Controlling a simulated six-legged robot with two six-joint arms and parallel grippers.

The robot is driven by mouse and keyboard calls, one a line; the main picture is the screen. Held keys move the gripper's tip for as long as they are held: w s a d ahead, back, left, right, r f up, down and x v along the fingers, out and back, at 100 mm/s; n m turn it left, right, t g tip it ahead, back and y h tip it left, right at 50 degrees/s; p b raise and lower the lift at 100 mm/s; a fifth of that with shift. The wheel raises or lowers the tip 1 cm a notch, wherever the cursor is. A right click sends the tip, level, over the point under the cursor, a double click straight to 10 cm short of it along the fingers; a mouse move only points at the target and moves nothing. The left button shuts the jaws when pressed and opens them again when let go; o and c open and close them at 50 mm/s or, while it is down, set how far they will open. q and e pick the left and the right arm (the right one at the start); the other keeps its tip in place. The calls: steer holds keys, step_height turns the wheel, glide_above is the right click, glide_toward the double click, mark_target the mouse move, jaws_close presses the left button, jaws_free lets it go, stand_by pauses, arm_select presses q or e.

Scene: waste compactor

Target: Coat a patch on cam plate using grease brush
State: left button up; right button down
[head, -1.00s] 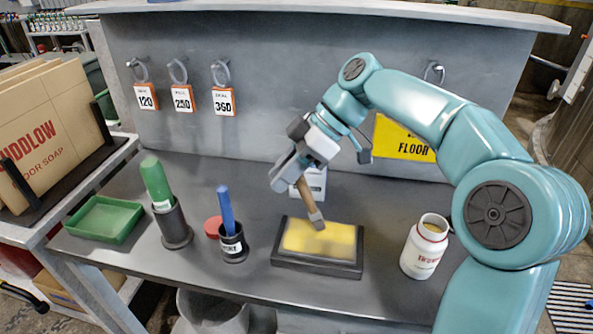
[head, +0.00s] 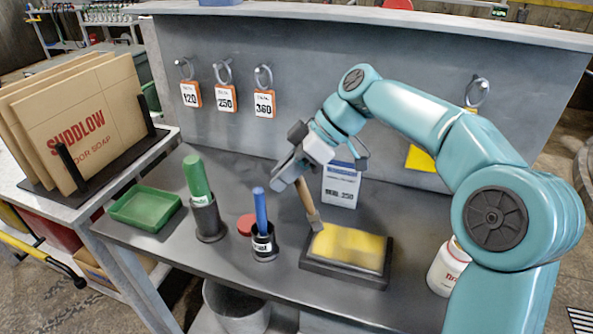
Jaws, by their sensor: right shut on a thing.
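My right gripper (head: 294,174) is shut on the wooden handle of the grease brush (head: 305,198). The brush points down and its tip is at the far left corner of the cam plate. I cannot tell whether the tip touches. The cam plate (head: 342,275) is a dark, low rectangular block on the bench with a yellow top face (head: 350,247). I cannot tell how much of the yellow is grease. My left gripper is not in view.
On the grey bench stand a blue-handled tool in a dark cup (head: 263,247), a red lid (head: 246,225), a green-handled tool in a holder (head: 208,218), a green tray (head: 145,208), a white box (head: 341,185) and a white jar (head: 446,270), partly behind my arm. Tags hang on the back panel.

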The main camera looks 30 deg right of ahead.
steer(key=shift+w, duration=0.15)
steer(key=shift+r, duration=0.1)
step_height(320, 180, up, 6)
steer(key=p, duration=0.5)
step_height(320, 180, up, 3)
steer(key=shift+f+p, duration=0.1)
steer(key=shift+p, duration=1.15)
steer(key=shift+w, duration=0.1)
